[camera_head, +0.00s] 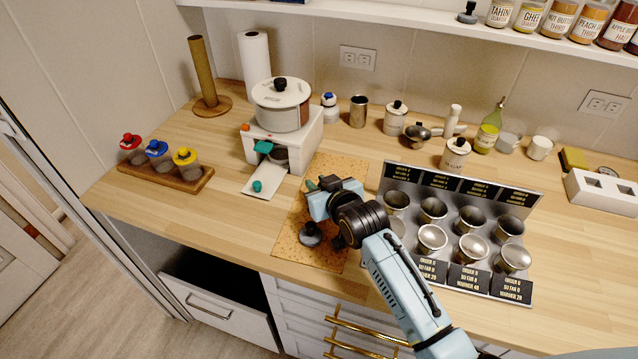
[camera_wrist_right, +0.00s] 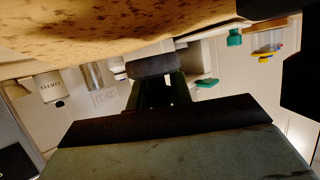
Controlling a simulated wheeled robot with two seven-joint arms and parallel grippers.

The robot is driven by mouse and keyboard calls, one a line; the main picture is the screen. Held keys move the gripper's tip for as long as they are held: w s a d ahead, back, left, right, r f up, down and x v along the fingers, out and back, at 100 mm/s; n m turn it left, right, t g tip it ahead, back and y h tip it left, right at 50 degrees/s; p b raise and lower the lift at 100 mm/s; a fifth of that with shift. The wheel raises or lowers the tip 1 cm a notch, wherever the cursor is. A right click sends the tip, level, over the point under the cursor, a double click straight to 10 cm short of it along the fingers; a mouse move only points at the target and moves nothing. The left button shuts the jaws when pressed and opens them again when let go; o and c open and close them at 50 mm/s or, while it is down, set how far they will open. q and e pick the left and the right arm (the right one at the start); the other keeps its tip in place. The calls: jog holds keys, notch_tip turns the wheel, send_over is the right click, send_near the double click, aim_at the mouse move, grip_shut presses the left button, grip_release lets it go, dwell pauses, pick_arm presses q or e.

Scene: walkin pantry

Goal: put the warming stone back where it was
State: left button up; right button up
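A dark grey round piece with a knob (camera_head: 311,235), which looks like the warming stone, is on the speckled tan mat (camera_head: 290,255). My right gripper (camera_head: 322,195) is low over the mat, just behind and right of that piece. In the right wrist view the dark fingers (camera_wrist_right: 160,90) are near a grey block (camera_wrist_right: 152,65) that I cannot identify, under the mat's edge. Whether they hold anything is unclear. My left gripper is out of view.
A rack of metal cups (camera_head: 520,197) stands right of my arm. A wooden tray of red, blue and yellow-topped jars (camera_head: 190,180) is at left. Jars, a bottle (camera_head: 488,130) and cups line the back. A similar dark knobbed piece (camera_head: 467,13) sits on the upper shelf.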

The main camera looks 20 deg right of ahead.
jog(key=o, duration=0.4)
jog(key=shift+s+f, duration=0.15)
jog(key=shift+f, duration=0.35)
jog(key=shift+r, duration=0.2)
jog(key=r+p+v, duration=0.1)
jog(key=v, duration=1.1)
jog(key=shift+r+p, duration=0.25)
jog(key=shift+p, duration=0.05)
